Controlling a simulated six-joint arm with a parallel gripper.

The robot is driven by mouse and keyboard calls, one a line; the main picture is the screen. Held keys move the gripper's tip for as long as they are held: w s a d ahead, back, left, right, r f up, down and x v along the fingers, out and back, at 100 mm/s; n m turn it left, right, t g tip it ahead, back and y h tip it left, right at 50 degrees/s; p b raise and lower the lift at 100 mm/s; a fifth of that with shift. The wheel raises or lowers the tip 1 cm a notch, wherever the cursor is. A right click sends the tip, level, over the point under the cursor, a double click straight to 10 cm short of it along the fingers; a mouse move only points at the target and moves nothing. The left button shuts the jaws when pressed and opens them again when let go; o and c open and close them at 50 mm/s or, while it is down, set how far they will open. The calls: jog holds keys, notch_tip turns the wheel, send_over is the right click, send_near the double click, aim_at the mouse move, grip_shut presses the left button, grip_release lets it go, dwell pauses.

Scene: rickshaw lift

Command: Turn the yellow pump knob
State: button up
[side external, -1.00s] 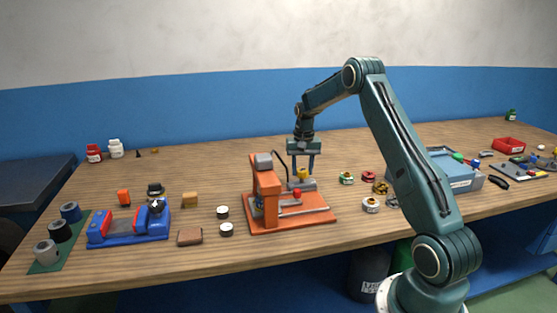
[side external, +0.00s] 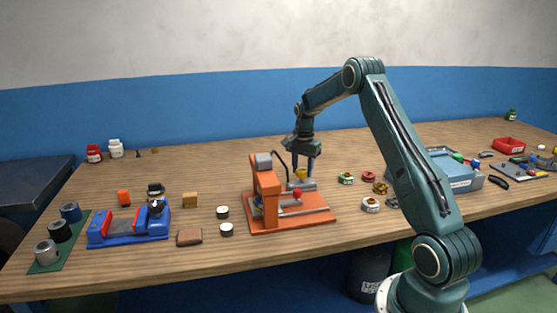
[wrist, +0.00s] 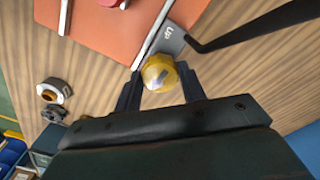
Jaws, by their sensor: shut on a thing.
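The yellow pump knob (wrist: 160,73) sits on the grey pump part at the back edge of the orange press (side external: 264,190). It also shows as a small yellow spot in the side view (side external: 302,174). My gripper (side external: 304,176) points down over it. In the wrist view my gripper (wrist: 161,84) has one finger on each side of the knob and is shut on it. A grey plate marked "UP" (wrist: 169,36) lies beside the knob. The fingertips partly cover the knob in the side view.
A dark bent lever (wrist: 245,27) rises close to the knob. A red ball (side external: 297,195) is on the press. Several small coloured rolls (side external: 347,178) stand to the right. A blue vise (side external: 130,228) is at left.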

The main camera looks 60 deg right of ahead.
aim_at(302, 170)
dwell(0.3)
jog(key=o, duration=1)
jog(key=shift+c, duration=0.2)
jog(key=shift+r, duration=0.1)
notch_tip(302, 170, up, 14)
